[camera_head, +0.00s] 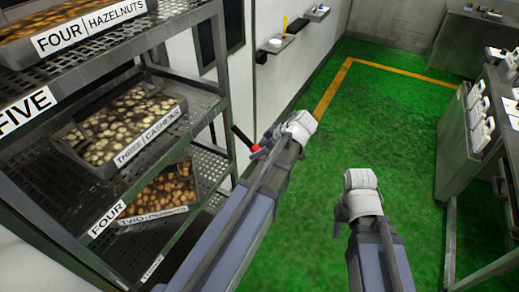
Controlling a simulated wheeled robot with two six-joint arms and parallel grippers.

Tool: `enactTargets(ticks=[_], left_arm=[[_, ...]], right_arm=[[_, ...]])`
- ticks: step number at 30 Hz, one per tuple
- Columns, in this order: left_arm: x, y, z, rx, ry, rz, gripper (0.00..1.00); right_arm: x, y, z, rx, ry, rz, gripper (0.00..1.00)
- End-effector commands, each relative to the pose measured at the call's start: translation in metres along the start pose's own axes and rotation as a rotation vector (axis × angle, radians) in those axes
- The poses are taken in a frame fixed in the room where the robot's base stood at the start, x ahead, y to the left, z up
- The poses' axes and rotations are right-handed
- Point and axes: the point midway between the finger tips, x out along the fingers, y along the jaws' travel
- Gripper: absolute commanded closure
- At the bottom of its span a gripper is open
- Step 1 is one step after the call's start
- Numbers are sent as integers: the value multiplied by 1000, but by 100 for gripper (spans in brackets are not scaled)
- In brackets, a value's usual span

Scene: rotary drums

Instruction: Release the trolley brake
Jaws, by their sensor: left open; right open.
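A steel shelf trolley (222,95) holding trays of nuts stands on the left. A dark lever (242,136) with a red part (257,151) sticks out beside its right upright; it may be the brake, but I cannot tell its setting. My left gripper (270,142) is open, just right of the red part and mostly hidden by my arm; I cannot tell whether they touch. My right gripper (338,218) is open and empty over the green floor, mostly hidden behind its white wrist.
Trays of cashews (125,125) and hazelnuts (60,17) sit on the trolley. A wall shelf (284,43) is behind. A grey bench (462,130) with white devices stands at the right. The green floor (400,110) between is clear, with a yellow line (332,88).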

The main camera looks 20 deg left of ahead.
Motion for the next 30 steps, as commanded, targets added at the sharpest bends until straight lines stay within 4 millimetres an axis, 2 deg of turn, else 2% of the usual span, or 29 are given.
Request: enactTargets(ticks=[7, 11, 24, 30], left_arm=[[-2, 0, 0, 0, 0, 0, 32], [-10, 0, -1, 2, 0, 1, 32], [-70, 0, -3, 1, 0, 1, 32], [-79, 0, 0, 0, 0, 0, 32]], right_arm=[[-2, 0, 0, 0, 0, 0, 50], [-9, 1, 0, 1, 0, 0, 50], [-56, 5, 3, 10, 0, -2, 50], [-61, 6, 4, 11, -1, -2, 50]])
